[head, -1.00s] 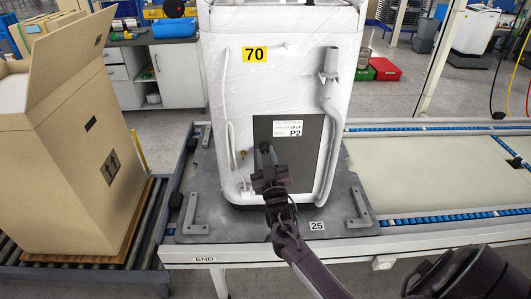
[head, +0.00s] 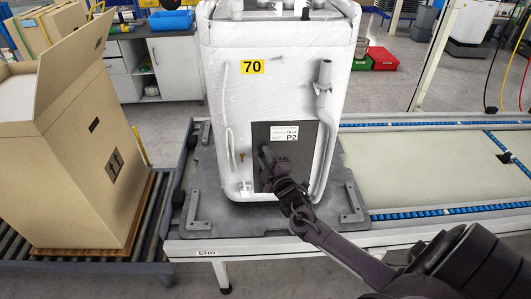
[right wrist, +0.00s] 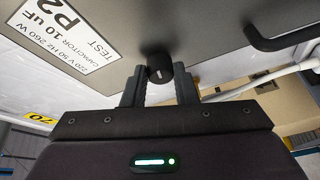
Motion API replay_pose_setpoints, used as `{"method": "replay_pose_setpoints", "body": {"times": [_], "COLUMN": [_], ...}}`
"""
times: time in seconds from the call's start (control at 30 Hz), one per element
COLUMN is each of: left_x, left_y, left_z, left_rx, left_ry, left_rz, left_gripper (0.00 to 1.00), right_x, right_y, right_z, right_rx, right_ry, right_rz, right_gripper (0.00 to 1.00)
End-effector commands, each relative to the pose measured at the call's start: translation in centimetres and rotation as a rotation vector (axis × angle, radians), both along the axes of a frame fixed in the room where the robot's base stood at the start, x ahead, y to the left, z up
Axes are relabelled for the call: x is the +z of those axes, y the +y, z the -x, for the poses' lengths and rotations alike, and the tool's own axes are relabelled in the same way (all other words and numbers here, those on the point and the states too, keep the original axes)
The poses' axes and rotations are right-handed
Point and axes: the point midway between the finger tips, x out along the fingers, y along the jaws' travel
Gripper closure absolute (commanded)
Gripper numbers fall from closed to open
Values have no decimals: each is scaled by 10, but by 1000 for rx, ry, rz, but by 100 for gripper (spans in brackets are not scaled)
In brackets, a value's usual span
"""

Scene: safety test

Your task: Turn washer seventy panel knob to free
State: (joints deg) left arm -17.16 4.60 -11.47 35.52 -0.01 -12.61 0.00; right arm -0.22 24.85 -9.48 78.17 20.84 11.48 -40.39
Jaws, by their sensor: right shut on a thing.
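The white wrapped washer (head: 222,45) with the yellow 70 tag (head: 253,67) stands upright in the head view. Its dark grey panel (head: 306,155) carries a white P2 label (head: 285,133), which also shows in the right wrist view (right wrist: 62,38). In the right wrist view, the black round knob (right wrist: 158,64) with a short white mark sits between the fingers of my right gripper (right wrist: 159,76), which is shut on it. In the head view, my right gripper (head: 266,158) is at the panel's lower left and hides the knob. My left gripper is out of view.
A grey hose (head: 324,90) runs down the washer's right side. A black bar handle (right wrist: 275,40) sticks out right of the knob. The washer stands on a dark pallet (head: 200,205) on the conveyor. An open cardboard box (head: 75,160) stands to the left.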

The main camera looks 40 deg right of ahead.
Motion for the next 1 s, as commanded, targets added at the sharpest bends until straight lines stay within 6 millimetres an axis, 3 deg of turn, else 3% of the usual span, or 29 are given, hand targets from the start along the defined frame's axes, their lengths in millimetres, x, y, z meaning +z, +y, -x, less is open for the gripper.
{"method": "replay_pose_setpoints", "body": {"times": [0.3, 0.97, 1.0], "left_x": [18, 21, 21], "left_y": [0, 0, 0], "left_z": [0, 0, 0], "left_rx": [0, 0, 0], "left_ry": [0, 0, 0], "left_rz": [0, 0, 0], "left_gripper": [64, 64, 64], "right_x": [3, 1, 1], "right_y": [0, 0, 0], "right_z": [0, 0, 0], "right_rx": [1, 1, 1], "right_ry": [91, 122, 122], "right_rz": [145, 196, 196], "right_gripper": [97, 97, 73]}}
